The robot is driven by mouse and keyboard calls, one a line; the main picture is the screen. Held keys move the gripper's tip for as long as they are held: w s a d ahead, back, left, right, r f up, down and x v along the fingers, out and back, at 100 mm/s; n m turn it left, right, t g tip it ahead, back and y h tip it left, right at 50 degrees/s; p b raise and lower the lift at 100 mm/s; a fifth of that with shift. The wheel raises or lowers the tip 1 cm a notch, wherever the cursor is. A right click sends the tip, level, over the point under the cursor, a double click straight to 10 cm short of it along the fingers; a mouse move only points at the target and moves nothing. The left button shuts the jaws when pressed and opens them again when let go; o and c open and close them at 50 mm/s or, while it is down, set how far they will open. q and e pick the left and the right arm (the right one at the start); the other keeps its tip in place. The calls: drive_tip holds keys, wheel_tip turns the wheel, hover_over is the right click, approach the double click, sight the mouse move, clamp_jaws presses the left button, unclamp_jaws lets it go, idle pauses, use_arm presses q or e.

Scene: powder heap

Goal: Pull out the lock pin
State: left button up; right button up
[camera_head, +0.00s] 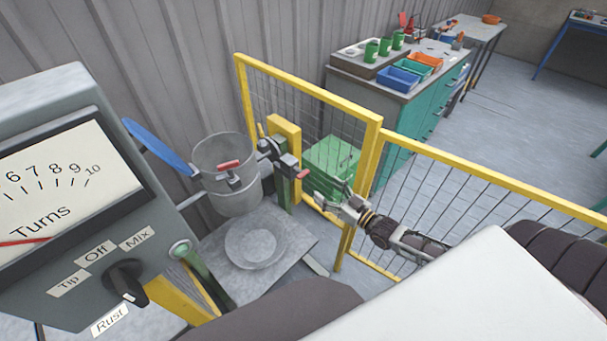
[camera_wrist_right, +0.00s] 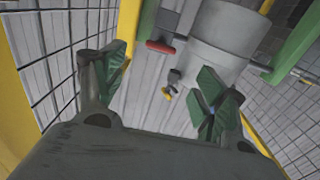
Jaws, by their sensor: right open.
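A red-ended pin (camera_head: 302,174) sticks out of the dark pivot bracket (camera_head: 280,158) beside the grey drum (camera_head: 228,190); I cannot tell for sure that it is the lock pin. A red grip (camera_head: 229,165) also sits on the drum's front. In the right wrist view a red handle (camera_wrist_right: 160,47) shows beside the drum (camera_wrist_right: 222,40), beyond the fingers. My right gripper (camera_head: 334,199) is open and empty, a little right of and below the red-ended pin, apart from it. It also shows in the wrist view (camera_wrist_right: 160,85) with green finger pads apart. My left gripper is out of view.
Yellow mesh fencing (camera_head: 470,178) runs beside my right arm. A control box (camera_head: 70,200) with a dial and knob stands at left. A blue lid (camera_head: 157,146) rises by the drum. A green crate (camera_head: 331,158) and a workbench (camera_head: 400,85) stand behind the fence.

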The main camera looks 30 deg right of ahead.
sight(305, 175)
drive_tip(key=shift+x, duration=3.75)
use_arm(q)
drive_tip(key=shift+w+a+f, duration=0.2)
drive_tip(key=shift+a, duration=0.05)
use_arm(e)
drive_tip(key=shift+x, duration=2.15)
drive_tip(key=shift+a, duration=0.1)
drive_tip(key=c, duration=1.5)
drive_tip(key=shift+o, duration=0.2)
drive_tip(key=shift+p+v, duration=0.55)
drive_tip(key=shift+v, duration=0.55)
drive_tip(key=shift+s+p, duration=0.3)
drive_tip(key=shift+s, duration=0.15)
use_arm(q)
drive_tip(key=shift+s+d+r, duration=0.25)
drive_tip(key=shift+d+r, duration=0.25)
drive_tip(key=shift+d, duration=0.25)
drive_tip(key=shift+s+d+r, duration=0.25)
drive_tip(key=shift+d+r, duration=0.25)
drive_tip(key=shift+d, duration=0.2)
use_arm(e)
drive_tip(key=shift+f, duration=0.15)
